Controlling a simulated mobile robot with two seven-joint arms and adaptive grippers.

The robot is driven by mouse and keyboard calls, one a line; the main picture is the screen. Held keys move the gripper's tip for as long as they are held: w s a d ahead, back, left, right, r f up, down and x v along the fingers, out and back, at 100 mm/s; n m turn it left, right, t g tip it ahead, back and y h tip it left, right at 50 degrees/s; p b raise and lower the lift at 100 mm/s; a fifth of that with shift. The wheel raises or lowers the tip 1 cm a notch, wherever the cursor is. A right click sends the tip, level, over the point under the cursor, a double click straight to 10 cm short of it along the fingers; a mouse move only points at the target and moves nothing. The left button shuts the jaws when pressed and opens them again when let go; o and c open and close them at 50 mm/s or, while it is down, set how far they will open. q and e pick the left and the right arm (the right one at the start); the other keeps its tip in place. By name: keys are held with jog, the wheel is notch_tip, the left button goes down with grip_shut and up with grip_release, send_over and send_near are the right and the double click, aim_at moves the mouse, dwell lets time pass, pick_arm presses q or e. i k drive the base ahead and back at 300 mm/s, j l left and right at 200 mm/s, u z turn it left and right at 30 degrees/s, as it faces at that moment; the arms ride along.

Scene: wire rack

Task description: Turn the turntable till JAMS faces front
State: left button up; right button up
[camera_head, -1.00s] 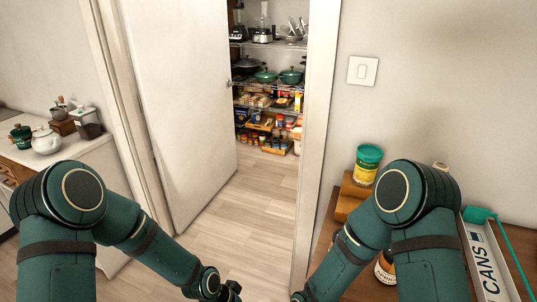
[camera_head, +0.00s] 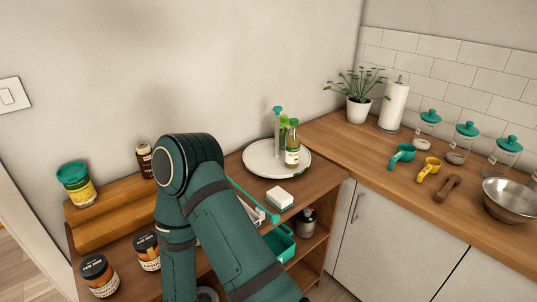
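The turntable (camera_head: 258,165) is a round pale disc on the wooden surface against the wall, right of the picture's centre. A teal-topped upright post (camera_head: 278,130) stands on it. A bottle with a green cap and pale label (camera_head: 292,146) stands toward its right side, with another green item partly behind it. I see no readable JAMS label. My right arm crosses the lower middle, left of the turntable and apart from it. Neither gripper can be made out.
A white block (camera_head: 279,198) lies just in front of the turntable. A wooden riser (camera_head: 115,208) and dark-lidded jars (camera_head: 99,275) are at left. A teal bin (camera_head: 280,242) sits below. The right counter holds a plant, paper towel, canisters, scoops and a metal bowl (camera_head: 510,200).

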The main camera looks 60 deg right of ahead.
aim_at(262, 158)
jog(key=z, duration=1.95)
jog(key=l+u, duration=0.15)
jog(key=u, duration=0.3)
jog(key=i+l+u, duration=0.1)
jog(key=u, duration=0.35)
jog(key=l+u, duration=0.3)
jog(key=u, duration=0.15)
jog(key=l+u, duration=0.2)
jog(key=l, duration=0.25)
jog(key=k+l+u, duration=0.25)
jog(key=l, duration=0.2)
jog(key=i, duration=0.1)
